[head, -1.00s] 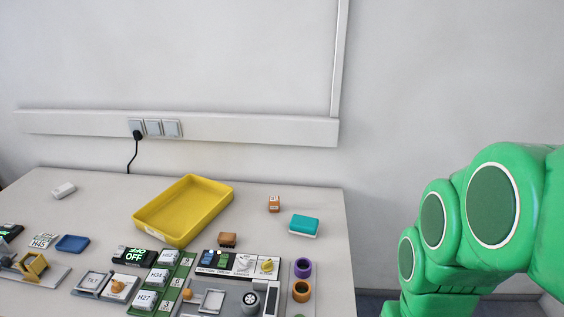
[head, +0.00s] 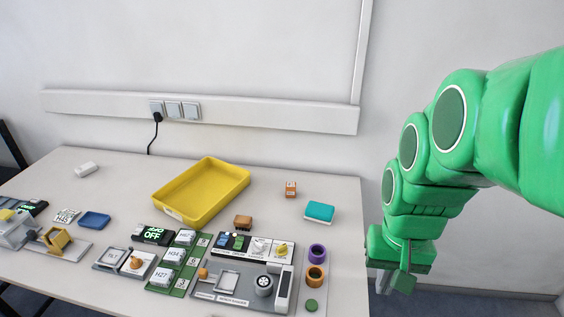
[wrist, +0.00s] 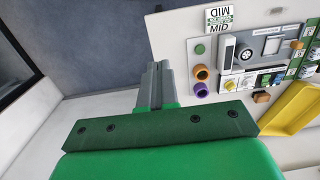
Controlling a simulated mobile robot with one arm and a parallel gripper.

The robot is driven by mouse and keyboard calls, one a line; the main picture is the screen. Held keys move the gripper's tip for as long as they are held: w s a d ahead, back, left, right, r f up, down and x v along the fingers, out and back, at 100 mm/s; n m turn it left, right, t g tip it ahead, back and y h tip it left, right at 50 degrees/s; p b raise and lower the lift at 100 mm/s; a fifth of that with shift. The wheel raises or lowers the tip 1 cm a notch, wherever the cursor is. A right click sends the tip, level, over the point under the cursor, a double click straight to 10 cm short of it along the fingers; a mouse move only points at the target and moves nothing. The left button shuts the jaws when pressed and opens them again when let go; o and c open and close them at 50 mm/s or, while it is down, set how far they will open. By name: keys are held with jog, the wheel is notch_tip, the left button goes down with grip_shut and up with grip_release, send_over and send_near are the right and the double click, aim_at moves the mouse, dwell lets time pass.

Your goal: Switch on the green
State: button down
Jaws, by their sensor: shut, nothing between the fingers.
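A grey bench unit (head: 232,293) sits near the table's front edge. My gripper (head: 394,280) is shut and empty, pointing down beyond the table's right edge, apart from everything. In the wrist view its fingers (wrist: 155,82) show closed together.
Purple (head: 317,254) and orange (head: 315,278) rings stand right of the unit. Left of it are a green strip with labelled white blocks (head: 163,277) and a black "OFF" display (head: 153,234). A yellow tray (head: 201,192) and a teal block (head: 319,212) lie behind.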

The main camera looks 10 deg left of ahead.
jog(key=w+a, duration=0.7)
jog(key=w, duration=0.5)
jog(key=t, duration=0.2)
send_over(240, 237)
jog(key=s, duration=0.3)
notch_tip(240, 237, down, 10)
jog(key=shift+f, duration=0.15)
jog(key=f, duration=0.4)
jog(key=w+f, duration=0.1)
jog(key=f, duration=0.4)
jog(key=w+f, duration=0.1)
jog(key=f, duration=0.3)
jog(key=shift+w+f, duration=0.2)
jog(key=shift+f, duration=0.1)
